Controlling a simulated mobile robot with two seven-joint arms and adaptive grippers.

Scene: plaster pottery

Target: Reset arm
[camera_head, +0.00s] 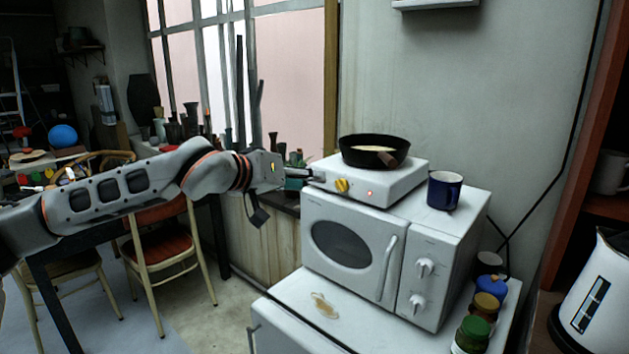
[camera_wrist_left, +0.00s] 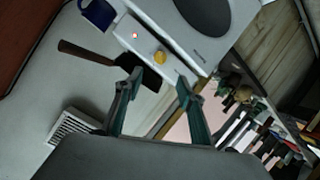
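My left gripper (camera_head: 303,176) reaches in from the left and stops at the left side of the white hot plate (camera_head: 392,190). In the left wrist view its two teal fingers (camera_wrist_left: 157,84) are spread apart with nothing between them. A black frying pan (camera_head: 366,154) with a brown handle and pale contents sits on the hot plate. The pan (camera_wrist_left: 146,78) and the hot plate's yellow knob (camera_wrist_left: 159,57) show beyond the fingertips in the wrist view. I cannot tell whether the gripper touches the hot plate. My right gripper is not in view.
The hot plate and a blue mug (camera_head: 444,190) stand on a white microwave (camera_head: 345,245). Several jars (camera_head: 476,328) line the right of the lower white surface. A white kettle (camera_head: 597,290) is at far right. Chairs (camera_head: 160,242) and a cluttered windowsill lie left.

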